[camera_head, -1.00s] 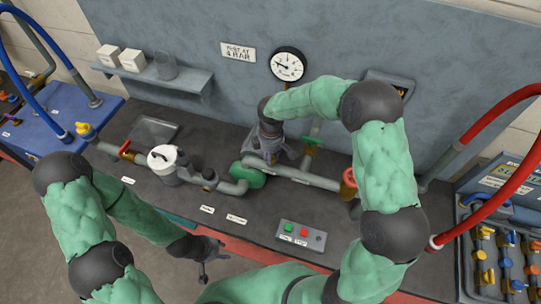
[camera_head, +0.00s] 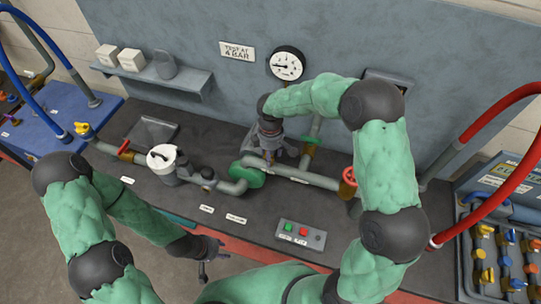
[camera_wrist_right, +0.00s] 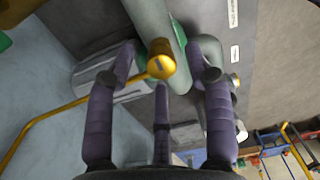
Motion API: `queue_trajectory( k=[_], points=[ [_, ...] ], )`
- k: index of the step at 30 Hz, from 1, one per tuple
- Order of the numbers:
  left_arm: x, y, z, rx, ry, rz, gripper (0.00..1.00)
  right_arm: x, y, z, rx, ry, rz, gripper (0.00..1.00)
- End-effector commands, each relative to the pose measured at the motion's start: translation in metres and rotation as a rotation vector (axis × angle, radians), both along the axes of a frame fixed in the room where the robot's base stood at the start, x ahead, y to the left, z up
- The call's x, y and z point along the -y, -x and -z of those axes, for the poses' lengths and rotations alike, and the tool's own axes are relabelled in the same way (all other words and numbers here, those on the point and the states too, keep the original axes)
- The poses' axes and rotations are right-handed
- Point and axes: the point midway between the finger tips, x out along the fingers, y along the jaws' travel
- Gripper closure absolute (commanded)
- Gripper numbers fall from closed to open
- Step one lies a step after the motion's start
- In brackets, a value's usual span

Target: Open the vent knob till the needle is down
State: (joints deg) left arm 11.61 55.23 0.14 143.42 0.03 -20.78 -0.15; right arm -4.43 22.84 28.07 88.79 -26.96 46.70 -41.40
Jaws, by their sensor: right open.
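The round white gauge (camera_head: 287,63) is on the grey back panel; its dark needle points to the left, and its figures are too small to read. My right gripper (camera_head: 270,155) is low over the bench pipework below the gauge. In the right wrist view, a brass knob (camera_wrist_right: 161,67), which looks like the vent knob, sits between the spread fingers of my right gripper (camera_wrist_right: 160,62). The fingers stand around it, apart from it as far as I can see. In the head view the knob is hidden by my gripper. My left gripper (camera_head: 208,256) is open and empty before the bench's front edge.
The grey pipe (camera_head: 305,178) carries a green flange and a red-handled valve (camera_head: 348,180). A white-lidded pot (camera_head: 162,158) stands to the left. A button box (camera_head: 301,234) is at the front. A thin brass tube (camera_wrist_right: 70,104) runs beside the knob.

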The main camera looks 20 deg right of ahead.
Motion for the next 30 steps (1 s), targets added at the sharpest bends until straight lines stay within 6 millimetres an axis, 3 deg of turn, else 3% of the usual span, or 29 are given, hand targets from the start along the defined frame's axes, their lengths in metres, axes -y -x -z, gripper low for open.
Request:
queue_trajectory(
  k=[15,21,30],
  points=[
    [0.000,0.000,0.000,0.000,0.000,0.000,0.60,0.001,-0.003,-0.093,0.001,-0.001,0.000,0.47],
    [0.000,0.000,0.000,0.000,0.000,0.000,0.60,0.002,-0.002,-0.109,-0.002,0.000,0.000,0.47],
    [0.000,0.000,0.000,0.000,0.000,0.000,0.60,0.002,-0.002,-0.111,-0.002,0.000,0.000,0.47]
  ],
)
